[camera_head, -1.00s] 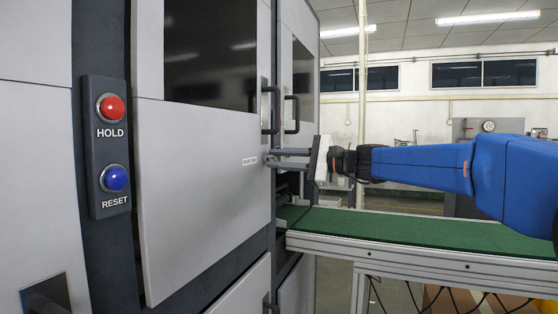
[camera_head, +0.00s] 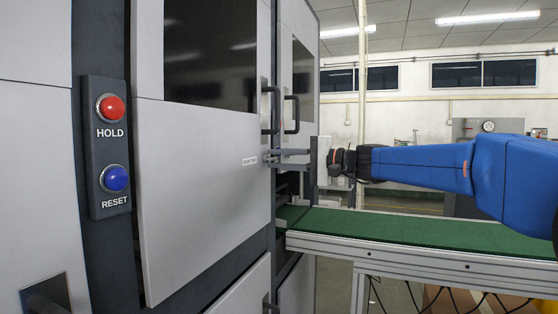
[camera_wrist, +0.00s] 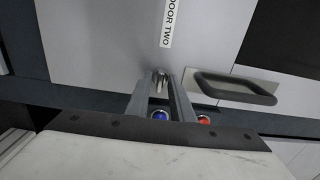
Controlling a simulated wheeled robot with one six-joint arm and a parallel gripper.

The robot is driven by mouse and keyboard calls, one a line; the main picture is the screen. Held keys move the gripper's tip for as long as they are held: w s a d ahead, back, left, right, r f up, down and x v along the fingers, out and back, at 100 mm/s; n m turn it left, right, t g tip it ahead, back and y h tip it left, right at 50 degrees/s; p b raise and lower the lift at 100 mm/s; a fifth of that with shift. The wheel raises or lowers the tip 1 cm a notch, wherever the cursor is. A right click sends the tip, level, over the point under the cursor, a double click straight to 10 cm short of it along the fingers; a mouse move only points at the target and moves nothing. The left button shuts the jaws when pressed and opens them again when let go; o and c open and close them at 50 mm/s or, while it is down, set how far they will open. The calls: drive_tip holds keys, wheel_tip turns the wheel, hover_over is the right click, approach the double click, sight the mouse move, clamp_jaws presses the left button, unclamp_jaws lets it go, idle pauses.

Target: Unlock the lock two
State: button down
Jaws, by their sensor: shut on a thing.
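The lock two (camera_wrist: 160,75) shows in the wrist view as a small metal piece on the door's edge, just past the "DOOR TWO" label (camera_wrist: 167,22). My gripper (camera_wrist: 161,84) has one finger on each side of the lock and is shut on it. In the head view my gripper (camera_head: 271,158) reaches from the right to the edge of the grey door (camera_head: 205,190), beside its label (camera_head: 249,161). The lock itself is mostly hidden there by the fingertips.
A dark door handle (camera_head: 270,110) is just above my gripper; it also shows in the wrist view (camera_wrist: 236,90). A green conveyor (camera_head: 400,228) runs below my arm. Red HOLD (camera_head: 111,107) and blue RESET (camera_head: 115,178) buttons are at the left.

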idle(0.3)
drive_tip(key=c, duration=1.9)
unclamp_jaws()
drive_tip(key=shift+o, duration=0.2)
drive_tip(key=shift+d, duration=0.1)
drive_tip(key=v, duration=1.7)
drive_tip(key=shift+s+d, duration=0.1)
